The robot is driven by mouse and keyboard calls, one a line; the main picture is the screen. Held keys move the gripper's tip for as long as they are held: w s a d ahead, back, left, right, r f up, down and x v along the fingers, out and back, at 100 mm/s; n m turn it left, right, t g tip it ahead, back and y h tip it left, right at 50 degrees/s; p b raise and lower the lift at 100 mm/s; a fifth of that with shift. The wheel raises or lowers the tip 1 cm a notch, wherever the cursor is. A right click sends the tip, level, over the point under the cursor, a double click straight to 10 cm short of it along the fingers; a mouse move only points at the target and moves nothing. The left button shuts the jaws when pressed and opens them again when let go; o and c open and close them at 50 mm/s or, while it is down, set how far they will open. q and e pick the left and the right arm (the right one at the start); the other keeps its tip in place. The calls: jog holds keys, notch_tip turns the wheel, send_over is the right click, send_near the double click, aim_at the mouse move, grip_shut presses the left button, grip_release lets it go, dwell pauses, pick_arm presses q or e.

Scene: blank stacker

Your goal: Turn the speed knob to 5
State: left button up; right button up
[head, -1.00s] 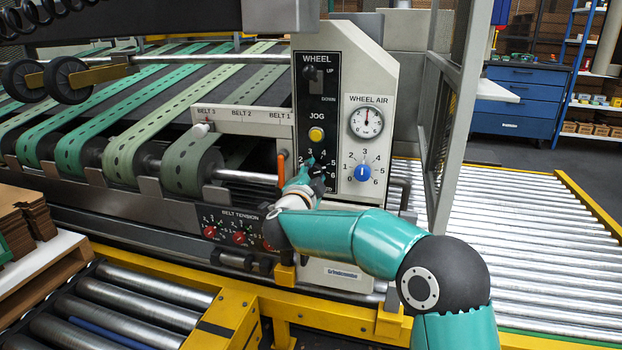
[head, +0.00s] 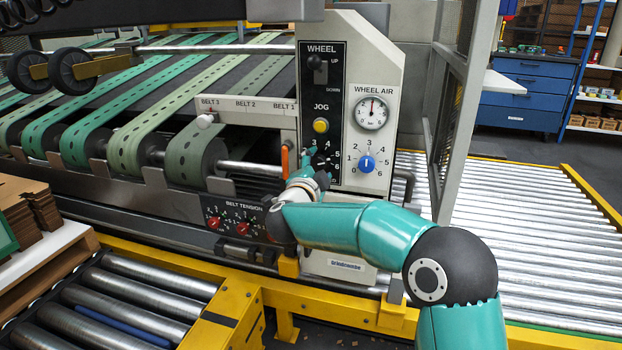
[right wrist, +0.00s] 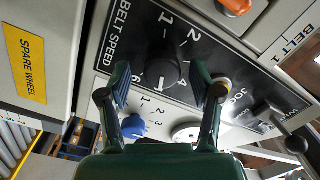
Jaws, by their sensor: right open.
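The speed knob is a black round knob (right wrist: 163,72) on a black panel lettered BELT SPEED, with white numbers around it, in the right wrist view. In the head view its dial (head: 325,162) sits below the yellow JOG button, partly hidden by my gripper. My right gripper (right wrist: 160,88) is open, with one finger to each side of the knob in the right wrist view. It also shows in the head view (head: 308,165), at the panel's left edge. I cannot tell whether the fingers touch the knob. My left gripper is out of view.
A blue knob (head: 367,163) and the WHEEL AIR gauge (head: 371,113) are right of the dial. The yellow JOG button (head: 320,125) and WHEEL lever (head: 317,63) are above. An orange handle (head: 285,160) is close left. Red BELT TENSION knobs (head: 243,228) lie below.

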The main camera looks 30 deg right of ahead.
jog(key=v, duration=1.1)
jog(key=shift+s, duration=0.2)
jog(key=shift+a, duration=0.1)
